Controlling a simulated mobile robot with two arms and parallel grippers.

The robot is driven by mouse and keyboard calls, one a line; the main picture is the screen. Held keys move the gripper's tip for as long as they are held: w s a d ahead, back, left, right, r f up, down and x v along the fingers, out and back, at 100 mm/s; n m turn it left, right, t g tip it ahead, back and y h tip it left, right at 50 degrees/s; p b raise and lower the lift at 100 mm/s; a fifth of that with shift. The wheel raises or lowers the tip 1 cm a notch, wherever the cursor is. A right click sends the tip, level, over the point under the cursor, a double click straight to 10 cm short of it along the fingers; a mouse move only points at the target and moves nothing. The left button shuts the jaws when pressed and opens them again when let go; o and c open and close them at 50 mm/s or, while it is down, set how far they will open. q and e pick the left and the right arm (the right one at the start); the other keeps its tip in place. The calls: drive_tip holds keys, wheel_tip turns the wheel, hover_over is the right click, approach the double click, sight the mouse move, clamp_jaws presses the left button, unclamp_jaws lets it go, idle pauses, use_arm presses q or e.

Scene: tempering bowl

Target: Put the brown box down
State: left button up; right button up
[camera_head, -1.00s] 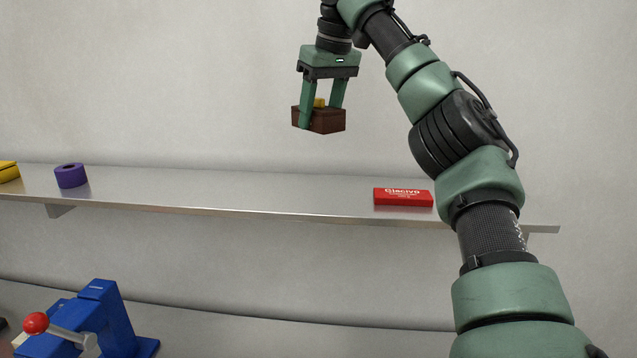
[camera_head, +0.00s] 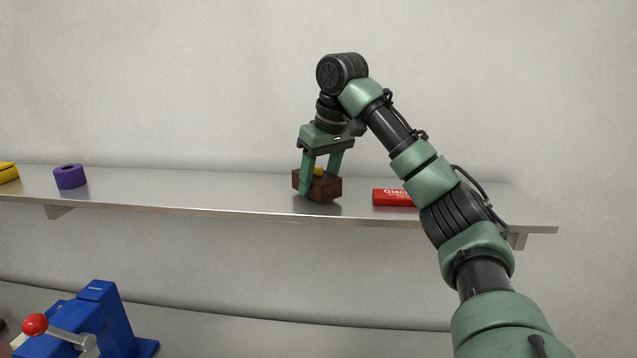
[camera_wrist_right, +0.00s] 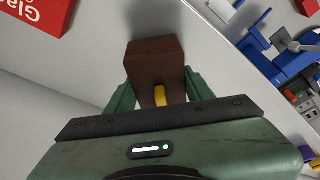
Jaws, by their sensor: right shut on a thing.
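The brown box (camera_head: 325,188) is between the fingers of my right gripper (camera_head: 320,176), at the middle of the metal shelf in the head view. The gripper points down and is shut on it. A small yellow part shows on the box's top. The box's lower edge is at or just above the shelf surface; I cannot tell whether it touches. In the right wrist view the box (camera_wrist_right: 153,62) sits between the green fingers (camera_wrist_right: 158,95). My left gripper is not in view.
The metal shelf (camera_head: 230,192) bears a red box (camera_head: 392,197) close to the right of the brown box, partly behind my arm. A purple roll (camera_head: 70,177) and a yellow object (camera_head: 8,172) stand far left. A blue device with a red knob (camera_head: 100,315) is below.

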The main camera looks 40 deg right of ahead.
drive_tip(key=shift+d+f, duration=0.1)
drive_tip(key=shift+f, duration=0.35)
drive_tip(key=shift+f, duration=0.1)
drive_tip(key=o, duration=1.3)
drive_tip(key=shift+v, duration=6.2)
